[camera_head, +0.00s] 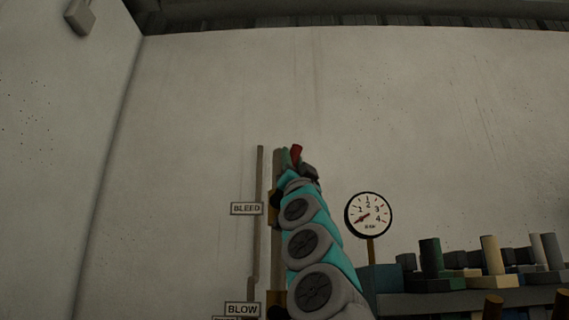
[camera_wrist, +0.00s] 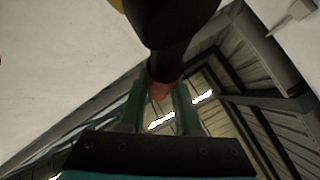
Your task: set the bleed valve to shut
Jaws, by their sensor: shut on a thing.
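The bleed valve's red handle (camera_head: 296,152) shows at the top of the vertical pipe (camera_head: 278,225), just above the end of my arm. The sign "BLEED" (camera_head: 246,208) is left of this pipe. My gripper (camera_head: 289,156) is up at the handle, partly hidden by my own arm. In the wrist view my gripper (camera_wrist: 160,96) has its two green fingers on either side of the handle's reddish end (camera_wrist: 161,89) and is shut on it. A dark part (camera_wrist: 172,35) is above the handle there. Most of the valve body is hidden.
A round pressure gauge (camera_head: 368,214) stands right of my arm, its needle at the low end. A "BLOW" sign (camera_head: 242,309) is lower left. Several coloured cylinders and blocks stand on a shelf (camera_head: 450,301) at right. The wall above is clear.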

